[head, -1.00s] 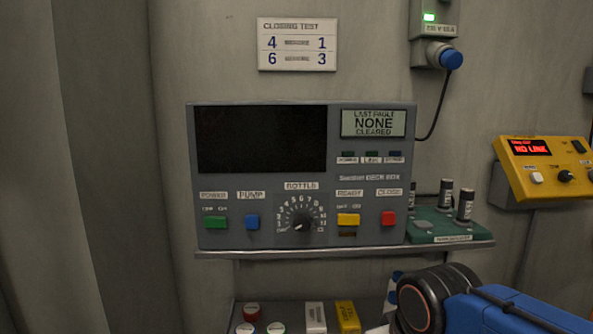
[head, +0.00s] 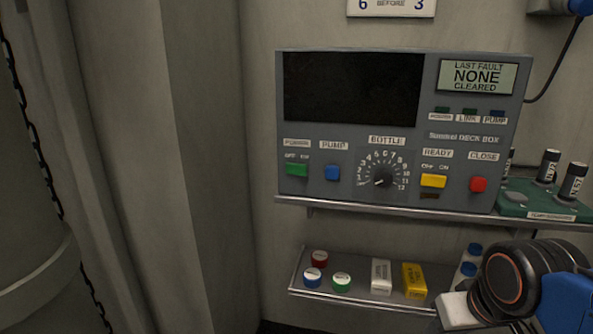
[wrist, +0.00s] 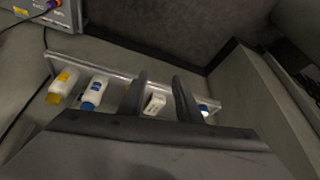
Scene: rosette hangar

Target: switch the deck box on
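The grey deck box (head: 345,140) stands on a wall shelf in the head view, and its large screen (head: 352,88) is dark. The green POWER switch (head: 297,170) is at its lower left. Its small indicator lamps (head: 469,112) look unlit. A small display (head: 478,77) reads "LAST FAULT NONE CLEARED". In the wrist view my gripper (wrist: 160,78) has its two fingers apart with nothing held. It points toward the lower shelf, away from the POWER switch.
The panel also has a blue PUMP button (head: 332,172), BOTTLE dial (head: 381,181), yellow READY switch (head: 433,180) and red CLOSE button (head: 478,184). A lower shelf (head: 345,299) holds capped items and boxes. A green tray (head: 545,204) with dark cylinders sits right of the box.

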